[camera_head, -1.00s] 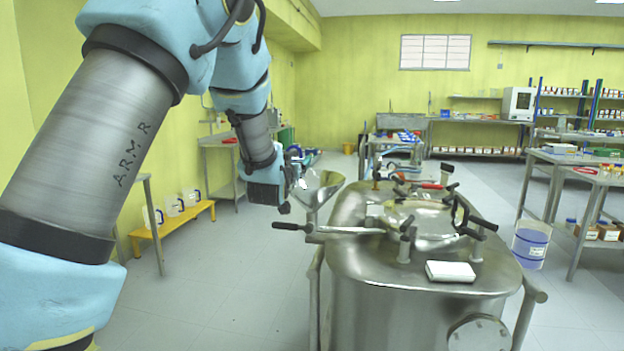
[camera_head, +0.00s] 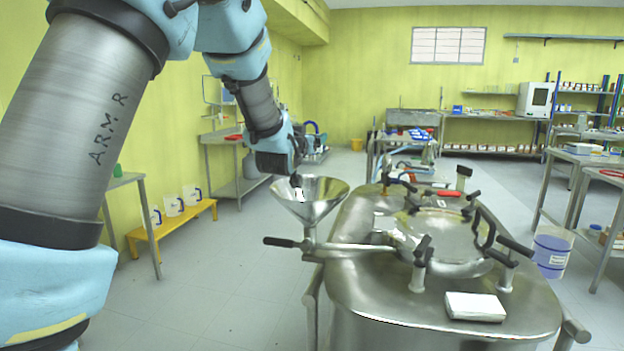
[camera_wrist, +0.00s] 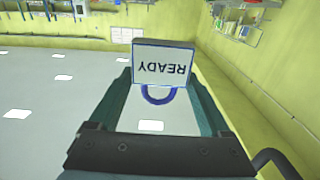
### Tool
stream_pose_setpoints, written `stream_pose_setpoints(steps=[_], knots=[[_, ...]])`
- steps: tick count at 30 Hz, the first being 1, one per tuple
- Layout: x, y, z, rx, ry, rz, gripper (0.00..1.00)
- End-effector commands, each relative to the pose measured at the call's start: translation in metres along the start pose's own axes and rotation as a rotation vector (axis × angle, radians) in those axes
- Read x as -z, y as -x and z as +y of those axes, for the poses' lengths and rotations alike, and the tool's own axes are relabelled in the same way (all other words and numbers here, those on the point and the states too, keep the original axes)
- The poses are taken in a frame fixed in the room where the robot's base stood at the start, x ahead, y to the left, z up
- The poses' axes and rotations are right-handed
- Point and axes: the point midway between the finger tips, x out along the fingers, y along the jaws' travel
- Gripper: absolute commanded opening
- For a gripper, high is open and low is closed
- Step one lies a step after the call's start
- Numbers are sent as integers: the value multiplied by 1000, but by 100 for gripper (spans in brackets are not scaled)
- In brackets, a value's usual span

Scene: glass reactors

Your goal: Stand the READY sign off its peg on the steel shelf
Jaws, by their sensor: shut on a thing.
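The READY sign (camera_wrist: 163,68) is a white plate with a blue border and dark letters, upside down in the wrist view. A blue loop (camera_wrist: 158,98) sits on its near edge. My gripper (camera_wrist: 158,83) is shut on the sign, with a finger at either side. In the head view my gripper (camera_head: 296,181) points down in front of the steel funnel; only a small white bit of the sign (camera_head: 300,195) shows there. A bare steel wall shelf (camera_head: 575,39) is at the far upper right; I cannot tell whether it is the task's shelf. No peg can be made out.
The steel reactor (camera_head: 400,290) with clamp handles and a white box (camera_head: 475,307) fills the front right. The funnel (camera_head: 325,207) stands at its left. A yellow bench (camera_head: 172,227) with jugs and steel tables line the left wall. The floor at front left is clear.

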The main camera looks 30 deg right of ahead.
Motion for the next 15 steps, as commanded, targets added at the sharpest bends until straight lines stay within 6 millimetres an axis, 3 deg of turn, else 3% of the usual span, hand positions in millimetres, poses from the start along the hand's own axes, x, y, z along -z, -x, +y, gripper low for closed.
stream_pose_setpoints(steps=[6, 15], knots=[[-39, 0, 0, 0, -2, -7, 26], [-73, 1, 0, 0, -2, -7, 26]])
